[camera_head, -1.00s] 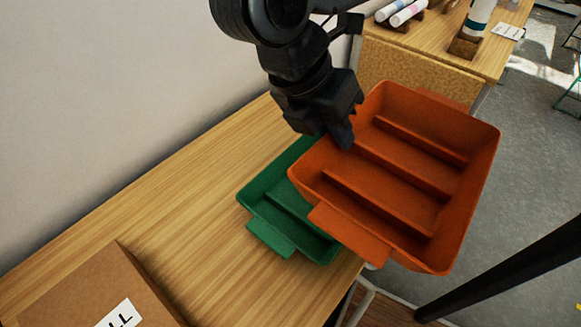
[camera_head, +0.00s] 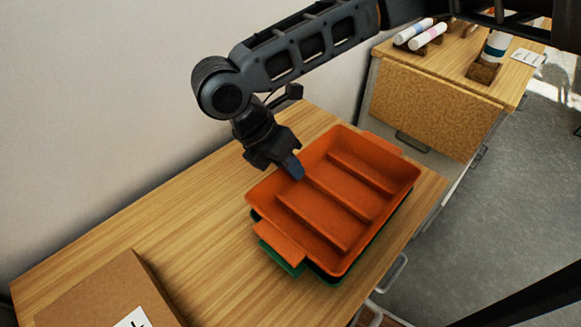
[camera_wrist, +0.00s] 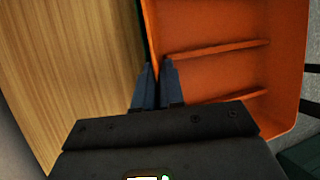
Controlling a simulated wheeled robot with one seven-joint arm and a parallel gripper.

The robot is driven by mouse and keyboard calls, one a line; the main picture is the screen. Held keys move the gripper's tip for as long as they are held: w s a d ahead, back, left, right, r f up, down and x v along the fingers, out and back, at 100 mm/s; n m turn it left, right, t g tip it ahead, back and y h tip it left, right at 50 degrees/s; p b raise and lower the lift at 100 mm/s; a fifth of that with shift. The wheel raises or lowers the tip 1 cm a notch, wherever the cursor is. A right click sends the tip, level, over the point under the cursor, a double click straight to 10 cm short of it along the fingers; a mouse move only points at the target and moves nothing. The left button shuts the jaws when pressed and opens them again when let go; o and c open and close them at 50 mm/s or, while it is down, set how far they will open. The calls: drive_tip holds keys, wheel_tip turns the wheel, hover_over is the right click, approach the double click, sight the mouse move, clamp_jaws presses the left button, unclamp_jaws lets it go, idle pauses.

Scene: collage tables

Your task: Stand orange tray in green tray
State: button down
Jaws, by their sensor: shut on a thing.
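The orange tray (camera_head: 335,208) has inner dividers and a tab handle at each end. It is over the green tray (camera_head: 290,266), which shows only as a rim and handle below its front edges. The orange tray looks roughly level; I cannot tell whether it rests in the green tray or hangs just above it. My gripper (camera_head: 296,170) is shut on the orange tray's rear-left wall. In the wrist view my fingers (camera_wrist: 158,82) straddle that wall of the orange tray (camera_wrist: 215,75).
The wooden table (camera_head: 190,215) is clear to the left of the trays. A cardboard box (camera_head: 110,290) stands at the front left. A wall rises behind. Another desk (camera_head: 440,75) with bottles on holders stands at the back right.

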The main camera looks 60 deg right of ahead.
drive_tip(key=shift+s+f, duration=0.15)
drive_tip(key=shift+f, duration=0.7)
drive_tip(key=c, duration=1.2)
unclamp_jaws()
drive_tip(key=shift+a+f, duration=0.1)
drive_tip(key=shift+f, duration=0.05)
drive_tip(key=shift+c, duration=0.2)
drive_tip(key=b+v, duration=0.1)
drive_tip(key=v, duration=1.1)
drive_tip(key=shift+r, duration=0.4)
